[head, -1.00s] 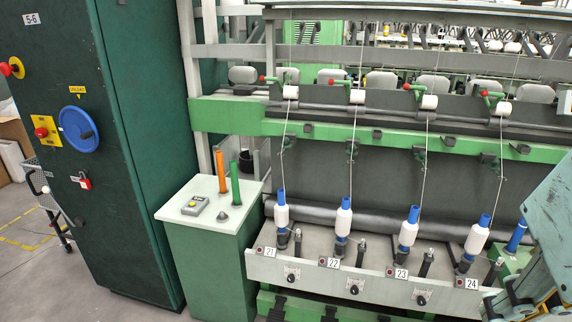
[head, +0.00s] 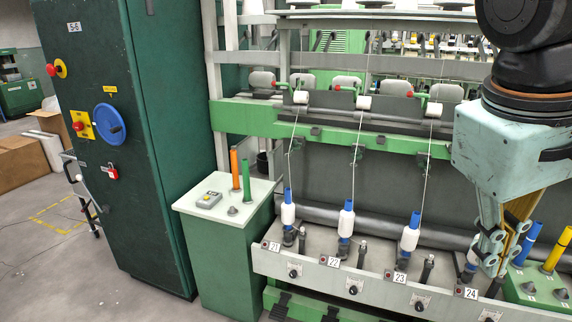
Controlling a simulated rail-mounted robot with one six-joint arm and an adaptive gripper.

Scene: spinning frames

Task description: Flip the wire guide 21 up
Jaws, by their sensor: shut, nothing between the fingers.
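Station 21 is the leftmost spinning position, marked by a white number 21 label (head: 271,246). Its wire guide (head: 295,146) appears as a small dark green bracket beside the thread, below the green rail; its exact tilt is too small to tell. A white bobbin with a blue top (head: 288,209) stands below it. My gripper (head: 489,268) is at the right, in front of station 24, well to the right of the guide. It points down, shut and empty, and partly hides the station 24 bobbin.
A green cabinet (head: 226,246) with orange and green tubes stands left of the stations. A tall dark green cabinet (head: 150,180) is further left. The green rail (head: 250,115) crosses above the guides. Stations 22 and 23 lie between my gripper and station 21.

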